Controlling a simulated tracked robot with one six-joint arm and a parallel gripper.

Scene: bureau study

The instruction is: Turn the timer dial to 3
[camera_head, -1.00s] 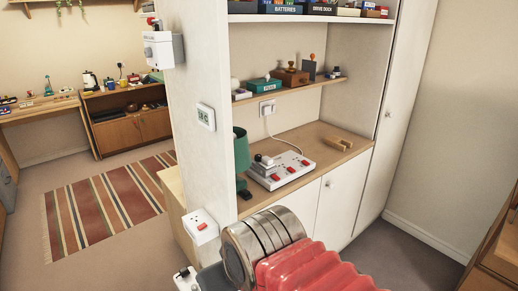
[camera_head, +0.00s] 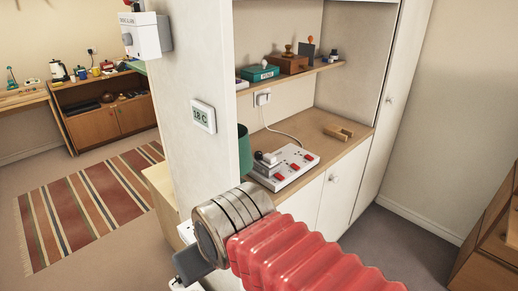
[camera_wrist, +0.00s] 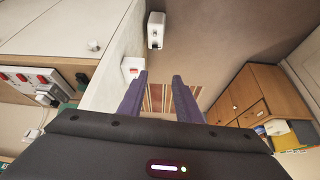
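No clearly marked timer dial can be made out. A white socket (camera_wrist: 131,67) with a red switch lies left of the fingertips.
A power strip (camera_head: 284,166) with red switches and a green cylinder (camera_head: 244,150) are on the counter. A striped rug (camera_head: 90,205) covers open floor at left. A wooden cabinet (camera_wrist: 245,98) is at right.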

